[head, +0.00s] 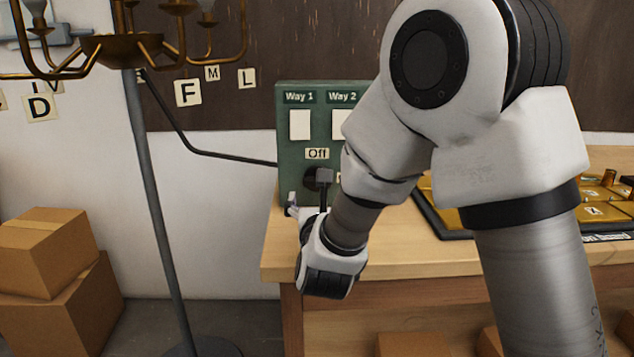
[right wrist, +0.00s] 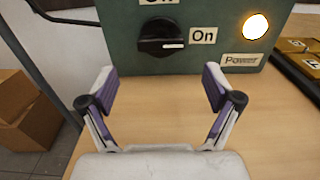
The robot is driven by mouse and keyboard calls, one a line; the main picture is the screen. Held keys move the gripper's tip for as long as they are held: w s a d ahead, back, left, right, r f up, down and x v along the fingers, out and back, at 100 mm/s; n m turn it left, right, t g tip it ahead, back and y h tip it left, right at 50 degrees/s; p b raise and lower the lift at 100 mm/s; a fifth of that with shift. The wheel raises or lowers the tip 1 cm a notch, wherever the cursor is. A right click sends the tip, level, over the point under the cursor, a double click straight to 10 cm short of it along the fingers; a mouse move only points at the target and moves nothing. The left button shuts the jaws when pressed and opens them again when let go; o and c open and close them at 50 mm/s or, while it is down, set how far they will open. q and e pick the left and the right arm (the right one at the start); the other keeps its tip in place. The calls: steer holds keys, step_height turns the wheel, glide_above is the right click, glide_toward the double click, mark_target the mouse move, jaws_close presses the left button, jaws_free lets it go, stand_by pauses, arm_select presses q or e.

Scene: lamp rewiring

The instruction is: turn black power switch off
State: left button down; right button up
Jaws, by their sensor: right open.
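The black power switch (right wrist: 162,38) is a round knob on the front of a green panel box (head: 292,163). In the right wrist view its white pointer mark faces right, toward the "On" label (right wrist: 203,36). An "Off" label (head: 317,153) sits above the knob. My right gripper (right wrist: 160,85) is open and empty, its two fingers apart in front of and below the knob, not touching it in the wrist view. In the head view my right arm covers the box's right part, and the gripper partly hides the knob. My left gripper is not in view.
A round light (right wrist: 256,27) glows on the panel beside the "On" label. The box stands on a wooden table (head: 278,245), with a dark tray (head: 440,228) of gold pieces to the right. A brass lamp (head: 122,50) on a grey pole stands left; cardboard boxes (head: 60,300) sit far left.

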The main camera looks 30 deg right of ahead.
steer(key=x, duration=0.6)
steer(key=shift+w+d, duration=0.15)
steer(key=shift+d, duration=0.1)
steer(key=c, duration=1.1)
